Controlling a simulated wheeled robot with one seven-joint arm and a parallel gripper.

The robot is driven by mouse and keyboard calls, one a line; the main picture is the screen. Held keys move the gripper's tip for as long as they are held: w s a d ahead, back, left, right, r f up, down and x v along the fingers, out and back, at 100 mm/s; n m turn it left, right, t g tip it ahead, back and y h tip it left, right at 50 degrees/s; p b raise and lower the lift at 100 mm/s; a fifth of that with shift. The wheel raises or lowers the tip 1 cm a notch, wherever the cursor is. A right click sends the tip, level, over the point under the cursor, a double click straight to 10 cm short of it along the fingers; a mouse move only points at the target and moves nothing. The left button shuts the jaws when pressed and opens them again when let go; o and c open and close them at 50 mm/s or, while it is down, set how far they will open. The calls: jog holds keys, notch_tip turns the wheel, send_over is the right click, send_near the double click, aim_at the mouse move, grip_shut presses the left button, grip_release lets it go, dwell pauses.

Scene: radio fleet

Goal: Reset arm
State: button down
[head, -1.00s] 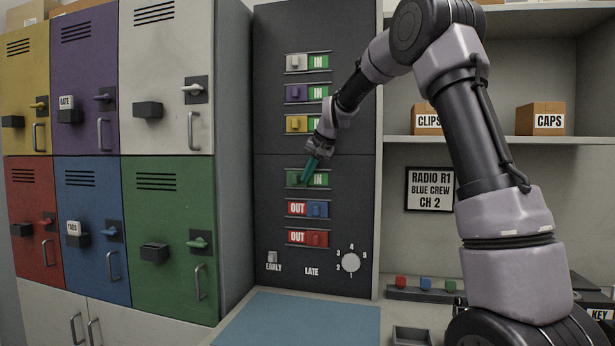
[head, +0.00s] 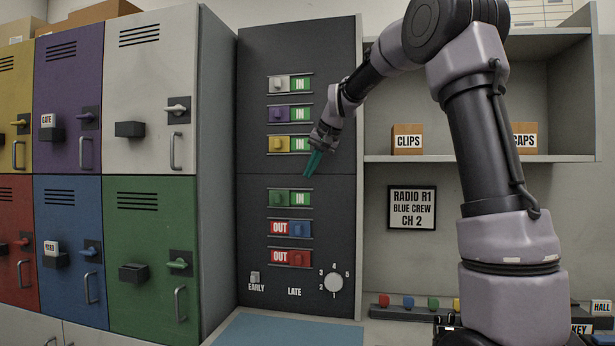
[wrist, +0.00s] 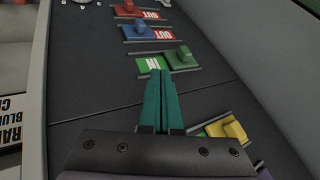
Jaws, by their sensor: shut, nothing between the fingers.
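My gripper (head: 313,163) has teal fingers and is shut and empty. In the head view it hangs in front of the dark slider panel (head: 325,230), between the yellow slider (head: 278,144) and the green slider (head: 277,198). In the wrist view the closed fingers (wrist: 158,100) point toward the green slider (wrist: 182,59), apart from it as far as I can tell. White, purple, yellow and green rows show IN. The blue slider (head: 299,229) and red slider (head: 299,258) rows show OUT.
Coloured lockers (head: 150,250) stand at the left. A shelf (head: 480,158) with a CLIPS box (head: 407,139) and a CAPS box is at the right. A round dial (head: 334,282) and an EARLY/LATE switch (head: 255,276) sit low on the panel. A blue mat (head: 285,330) lies below.

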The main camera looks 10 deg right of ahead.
dwell(0.4)
jog(key=s+d+f, duration=0.2)
jog(key=s+f, duration=0.1)
jog(key=s, duration=0.8)
jog(key=s+d+f+h, duration=0.1)
jog(key=s+d+f, duration=0.2)
jog(key=s, duration=0.9)
jog(key=s+d+f+m, duration=0.1)
jog(key=s+d+f, duration=0.2)
jog(key=s, duration=0.9)
jog(key=shift+s+t+h, duration=0.15)
jog(key=shift+t+h, duration=0.15)
jog(key=shift+t, duration=0.1)
